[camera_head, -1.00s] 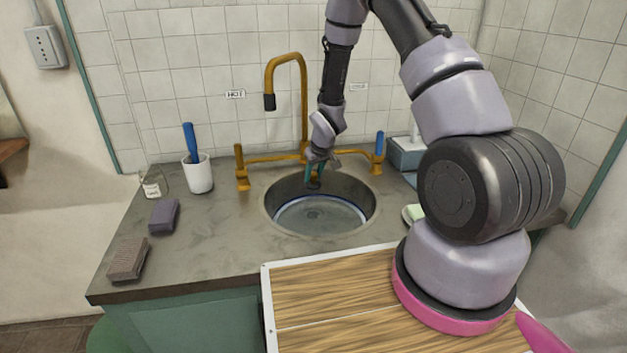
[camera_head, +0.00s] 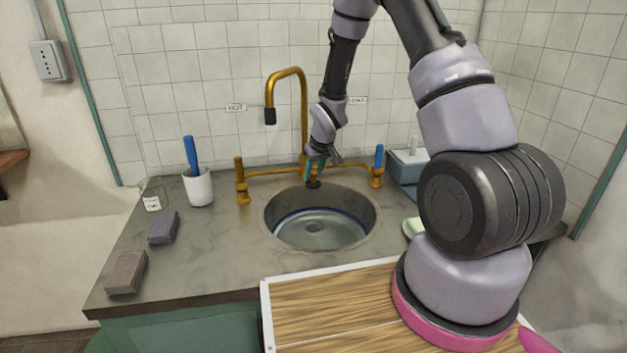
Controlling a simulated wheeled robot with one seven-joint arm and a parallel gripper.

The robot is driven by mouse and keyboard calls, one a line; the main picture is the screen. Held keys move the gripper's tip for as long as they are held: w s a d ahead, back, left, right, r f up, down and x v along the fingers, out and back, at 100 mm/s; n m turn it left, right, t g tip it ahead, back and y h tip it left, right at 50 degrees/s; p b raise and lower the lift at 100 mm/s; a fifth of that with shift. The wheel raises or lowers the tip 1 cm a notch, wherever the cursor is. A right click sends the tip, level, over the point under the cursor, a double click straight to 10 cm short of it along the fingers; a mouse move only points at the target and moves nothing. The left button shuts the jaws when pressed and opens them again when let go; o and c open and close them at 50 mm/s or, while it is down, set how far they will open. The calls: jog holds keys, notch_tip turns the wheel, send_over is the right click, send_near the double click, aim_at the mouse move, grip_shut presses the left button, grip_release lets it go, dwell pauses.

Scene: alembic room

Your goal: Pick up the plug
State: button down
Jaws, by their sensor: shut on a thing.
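The plug (camera_head: 313,184) is a small dark round piece. My gripper (camera_head: 314,172) is shut on it and holds it over the back part of the sink, near the foot of the brass tap. The fingers look teal and point down. The round metal sink (camera_head: 321,232) is below, with a bluish ring around its bowl and a drain (camera_head: 314,227) at the bottom. The top of the plug is hidden by the fingers.
The brass tap (camera_head: 304,105) rises behind my gripper, with handles on both sides. A blue-grey box (camera_head: 408,167) is right.

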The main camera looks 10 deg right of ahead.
jog(key=shift+r, duration=0.15)
jog(key=shift+r, duration=0.75)
